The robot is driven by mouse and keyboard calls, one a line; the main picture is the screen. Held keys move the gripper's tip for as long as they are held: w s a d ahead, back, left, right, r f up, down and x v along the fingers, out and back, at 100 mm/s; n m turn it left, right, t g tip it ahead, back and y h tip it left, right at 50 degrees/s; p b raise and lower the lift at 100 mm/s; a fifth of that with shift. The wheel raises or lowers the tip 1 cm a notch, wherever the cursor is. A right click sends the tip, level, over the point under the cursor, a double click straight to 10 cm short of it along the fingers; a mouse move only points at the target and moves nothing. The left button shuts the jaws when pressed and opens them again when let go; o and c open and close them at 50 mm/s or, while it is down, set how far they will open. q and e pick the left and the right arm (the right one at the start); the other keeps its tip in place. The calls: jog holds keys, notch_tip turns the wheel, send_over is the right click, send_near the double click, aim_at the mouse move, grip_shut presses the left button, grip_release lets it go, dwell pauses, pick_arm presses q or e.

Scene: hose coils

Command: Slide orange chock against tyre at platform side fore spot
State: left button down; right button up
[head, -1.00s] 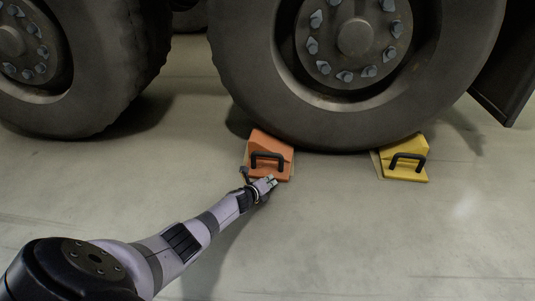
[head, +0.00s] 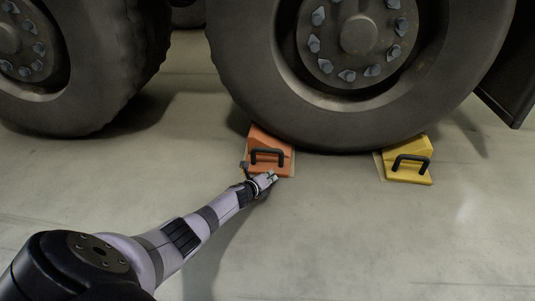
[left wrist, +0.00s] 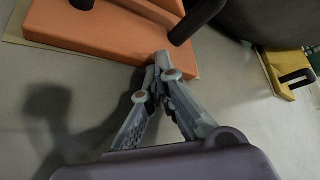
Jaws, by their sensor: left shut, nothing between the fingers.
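The orange chock (head: 271,142) with a black handle sits on the floor at the left side of the large tyre (head: 355,130) in the head view. Its upper end meets the tyre's lower curve; I cannot tell if they touch. In the left wrist view the orange chock (left wrist: 105,38) fills the top. My left gripper (head: 272,176) is shut and empty, with its fingertips at the chock's near edge. In the left wrist view the closed fingertips (left wrist: 162,62) are right at that edge, apparently against it. My right gripper is in neither view.
A yellow chock (head: 408,165) with a black handle sits at the tyre's right side. A pale marked patch (left wrist: 40,43) shows beneath the orange chock. Another tyre (head: 75,80) stands at the left. The floor in front is clear.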

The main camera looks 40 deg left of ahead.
aim_at(269, 191)
pick_arm(q)
jog(key=shift+w+a, duration=0.15)
dwell(0.3)
jog(key=shift+s+d+r+p, duration=0.1)
jog(key=shift+s+d+p, duration=0.3)
jog(key=shift+s, duration=0.15)
jog(key=shift+s+d+p, duration=0.3)
jog(key=shift+s+p, duration=0.1)
jog(key=shift+s, duration=0.15)
jog(key=shift+s+d+p, duration=0.25)
jog(key=shift+s+d, duration=0.1)
jog(key=shift+s, duration=0.2)
jog(key=shift+s+d+p, duration=0.2)
jog(key=shift+s+d, duration=0.15)
jog(key=shift+s, duration=0.2)
